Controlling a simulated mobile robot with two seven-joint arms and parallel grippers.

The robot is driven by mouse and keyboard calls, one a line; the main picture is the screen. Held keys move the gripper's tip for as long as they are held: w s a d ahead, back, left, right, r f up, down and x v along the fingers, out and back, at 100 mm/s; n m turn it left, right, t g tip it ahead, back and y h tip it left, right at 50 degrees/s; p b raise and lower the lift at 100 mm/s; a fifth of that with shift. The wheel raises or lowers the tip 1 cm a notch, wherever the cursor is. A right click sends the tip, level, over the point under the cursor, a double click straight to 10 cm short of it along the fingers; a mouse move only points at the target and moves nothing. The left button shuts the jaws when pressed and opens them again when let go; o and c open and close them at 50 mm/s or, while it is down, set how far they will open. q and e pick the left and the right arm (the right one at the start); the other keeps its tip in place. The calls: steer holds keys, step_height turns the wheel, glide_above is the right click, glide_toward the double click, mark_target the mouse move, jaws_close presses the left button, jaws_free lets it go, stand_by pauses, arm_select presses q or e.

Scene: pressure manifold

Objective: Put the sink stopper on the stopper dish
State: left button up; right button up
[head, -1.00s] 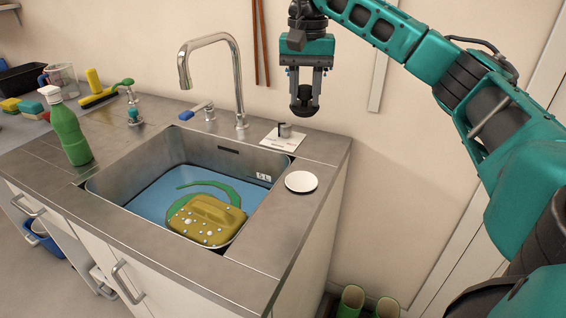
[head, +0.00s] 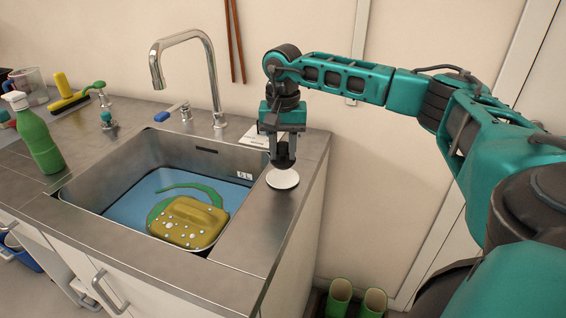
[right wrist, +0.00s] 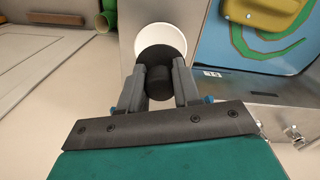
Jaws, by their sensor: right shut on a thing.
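The black sink stopper (head: 284,160) is held between the fingers of my right gripper (head: 283,150), just above the stopper dish. In the right wrist view the stopper (right wrist: 158,65) sits between the two fingertips (right wrist: 157,84). The stopper dish (head: 283,182) is a small white round plate on the counter to the right of the sink. In the right wrist view the dish (right wrist: 158,32) shows behind the stopper, which hides part of it. I cannot tell whether the stopper touches the dish. My left gripper is not in view.
The sink (head: 85,194) holds blue water, a green strip and a yellow sponge-like block (head: 187,222). A tall faucet (head: 156,72) stands behind it. A green bottle (head: 42,142) stands at the left. A white card (head: 262,137) lies behind the dish.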

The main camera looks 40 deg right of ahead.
mark_target(283, 160)
step_height(283, 160, down, 4)
steer(key=shift+r, duration=0.1)
steer(key=shift+f, duration=0.3)
steer(key=o, duration=1.1)
steer(key=shift+c, duration=0.2)
steer(key=shift+r, duration=0.1)
